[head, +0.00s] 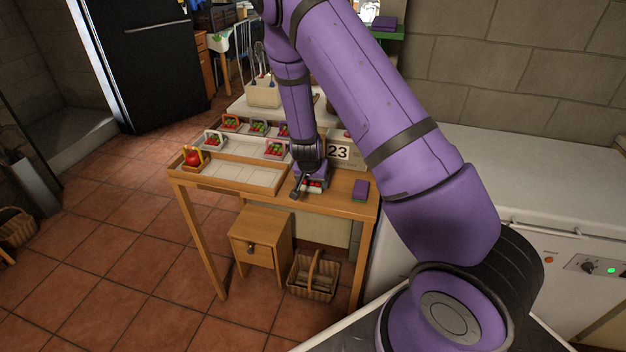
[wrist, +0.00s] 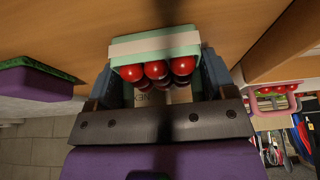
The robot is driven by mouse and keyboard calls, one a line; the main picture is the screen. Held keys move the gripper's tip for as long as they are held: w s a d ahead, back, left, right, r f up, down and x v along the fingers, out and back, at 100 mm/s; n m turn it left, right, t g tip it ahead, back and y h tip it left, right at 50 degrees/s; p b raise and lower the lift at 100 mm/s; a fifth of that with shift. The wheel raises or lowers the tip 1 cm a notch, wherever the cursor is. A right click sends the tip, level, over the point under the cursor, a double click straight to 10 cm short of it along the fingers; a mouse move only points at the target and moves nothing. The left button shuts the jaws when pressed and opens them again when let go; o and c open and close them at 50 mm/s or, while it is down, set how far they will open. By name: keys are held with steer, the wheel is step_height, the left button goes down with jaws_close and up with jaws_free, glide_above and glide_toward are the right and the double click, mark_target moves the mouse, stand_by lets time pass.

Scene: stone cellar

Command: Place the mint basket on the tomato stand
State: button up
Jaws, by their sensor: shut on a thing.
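The mint basket (wrist: 155,46) holds several round red fruits and has a pale band. It sits between the fingers of my gripper (wrist: 160,82), which is shut on it. In the head view my gripper (head: 302,187) is low over the table's front right part, and only a bit of the basket (head: 314,184) shows beneath it. I cannot tell whether the basket touches the table. A shallow wooden tray with a pale floor (head: 238,174) lies left of my gripper. A red tomato-like figure (head: 193,157) with yellow parts stands at its left end; this may be the tomato stand.
Several small baskets of red and green produce (head: 257,128) stand behind the tray. A drawer cabinet (head: 262,240) and wicker basket (head: 314,277) stand below the table (head: 340,203).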

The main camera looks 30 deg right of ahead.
steer(key=shift+f, duration=0.1)
steer(key=o, duration=0.9)
steer(key=s+a+r+n+y, duration=0.1)
steer(key=s+a+r+y, duration=0.3)
steer(key=r, duration=0.7)
steer(key=s+a+r+n+h, duration=0.1)
steer(key=s+a+r+n, duration=0.1)
steer(key=s+r, duration=0.6)
steer(key=s+a+r+n+y, duration=0.1)
steer(key=s+a+r+y, duration=0.15)
steer(key=r, duration=1.05)
steer(key=s+r+n, duration=0.1)
steer(key=s+r, duration=0.2)
steer(key=s, duration=0.3)
steer(key=s+r+n+t+h, duration=0.1)
steer(key=s+r+n, duration=0.1)
steer(key=s+r, duration=0.2)
steer(key=s+r+n+t+h, duration=0.1)
steer(key=s+r+n, duration=0.1)
steer(key=s, duration=0.7)
steer(key=shift+s+r, duration=0.35)
steer(key=shift+r, duration=0.3)
